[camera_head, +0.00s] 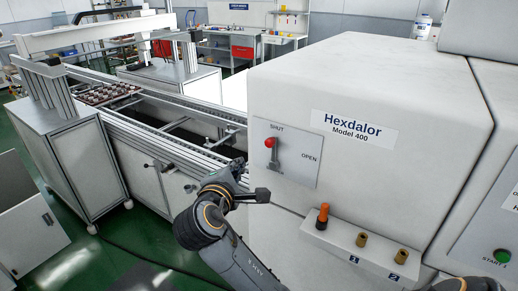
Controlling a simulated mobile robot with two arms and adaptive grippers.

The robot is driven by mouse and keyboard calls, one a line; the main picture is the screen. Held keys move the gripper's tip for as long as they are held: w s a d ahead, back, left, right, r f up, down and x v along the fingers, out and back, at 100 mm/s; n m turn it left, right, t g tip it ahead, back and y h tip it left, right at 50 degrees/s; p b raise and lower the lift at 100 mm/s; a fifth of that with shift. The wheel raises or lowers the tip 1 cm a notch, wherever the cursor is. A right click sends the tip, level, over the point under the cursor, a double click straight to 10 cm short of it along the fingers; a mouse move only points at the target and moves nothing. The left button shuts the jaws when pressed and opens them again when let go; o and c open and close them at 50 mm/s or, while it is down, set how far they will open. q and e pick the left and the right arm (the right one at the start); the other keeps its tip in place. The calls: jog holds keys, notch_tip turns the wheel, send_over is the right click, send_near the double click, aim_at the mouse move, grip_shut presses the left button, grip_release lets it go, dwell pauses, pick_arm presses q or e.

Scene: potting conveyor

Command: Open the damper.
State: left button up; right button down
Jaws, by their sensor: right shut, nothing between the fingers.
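The damper lever with a red ball knob (270,143) is mounted on a light grey plate (292,178) on the front of the white Hexdalor machine. The lever stands upright, with its knob just below the word SHUT. The word OPEN is to the right of it. My right gripper (262,195) is below the lever, in front of the machine's face, apart from the knob. It is shut and empty. My left gripper is not in view.
Below the plate, a ledge (360,247) carries an orange-topped peg (322,216) and two brass-coloured sockets. A green start button (502,256) is at the far right. A conveyor (180,115) with a tray of pots (107,93) runs along the left.

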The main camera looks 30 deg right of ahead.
aim_at(272, 155)
jog(key=shift+w, duration=0.1)
jog(key=w+d+p, duration=0.3)
jog(key=d+p, duration=0.2)
jog(key=d, duration=0.3)
jog(key=shift+w+d, duration=0.2)
jog(key=shift+d, duration=0.15)
jog(key=shift+w, duration=0.1)
jog(key=shift+d, duration=0.1)
